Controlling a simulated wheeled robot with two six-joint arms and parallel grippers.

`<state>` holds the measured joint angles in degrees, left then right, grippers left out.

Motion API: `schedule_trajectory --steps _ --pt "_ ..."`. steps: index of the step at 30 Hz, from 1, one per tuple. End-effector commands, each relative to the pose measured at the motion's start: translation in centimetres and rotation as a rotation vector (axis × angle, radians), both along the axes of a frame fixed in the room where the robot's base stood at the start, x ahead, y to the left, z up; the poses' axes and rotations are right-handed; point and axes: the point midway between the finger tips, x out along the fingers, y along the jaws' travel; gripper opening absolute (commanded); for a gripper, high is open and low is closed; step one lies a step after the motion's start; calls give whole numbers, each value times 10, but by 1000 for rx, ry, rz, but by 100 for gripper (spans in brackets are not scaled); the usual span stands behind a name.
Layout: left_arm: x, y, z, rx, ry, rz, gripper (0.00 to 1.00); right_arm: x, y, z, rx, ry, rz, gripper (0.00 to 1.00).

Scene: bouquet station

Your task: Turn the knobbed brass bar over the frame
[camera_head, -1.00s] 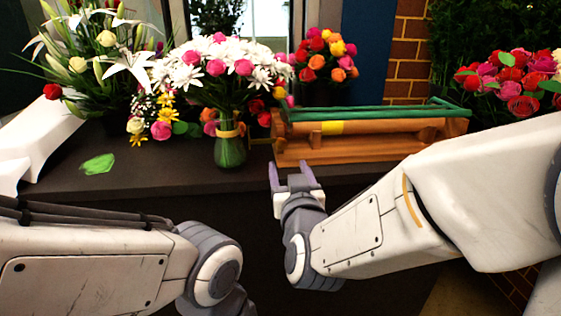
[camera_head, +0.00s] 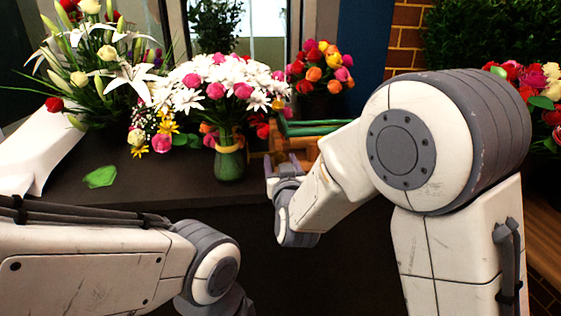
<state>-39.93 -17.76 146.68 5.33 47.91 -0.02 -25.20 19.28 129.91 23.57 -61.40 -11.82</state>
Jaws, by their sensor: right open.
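The orange-brown wooden frame (camera_head: 296,146) stands on the dark counter behind my right gripper, with most of its right side hidden by my right arm. Green rails (camera_head: 316,127) show along its top. I cannot make out a knobbed brass bar; it may be hidden by my arm. My right gripper (camera_head: 282,163) is open and empty, its purple fingertips pointing at the frame's front left end; I cannot tell if they touch. My left arm is at the lower left, and its gripper is not in view.
A green glass vase (camera_head: 230,163) with white and pink flowers stands just left of the frame. A green leaf-like piece (camera_head: 100,177) lies on the counter (camera_head: 150,188). More bouquets stand at the back and right. The counter's front left part is mostly clear.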

Motion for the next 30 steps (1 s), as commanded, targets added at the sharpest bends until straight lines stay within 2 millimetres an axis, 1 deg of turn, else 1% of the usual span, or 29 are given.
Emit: schedule_trajectory --steps 6,7,8,9,11,12,30 --pt "0 0 0 0 0 0 50 0 0 0 0 1 0 65" --pt "0 0 0 0 0 0 50 0 0 0 0 1 0 57" --pt "0 0 0 0 0 0 50 0 0 0 0 1 0 46" --pt "0 0 0 0 0 0 50 0 0 0 0 1 0 31" --pt "0 0 0 0 0 0 50 0 0 0 0 1 0 8" --pt "0 0 0 0 0 0 50 0 0 0 0 1 0 0" --pt "0 0 0 0 0 0 50 0 0 0 0 1 1 0"
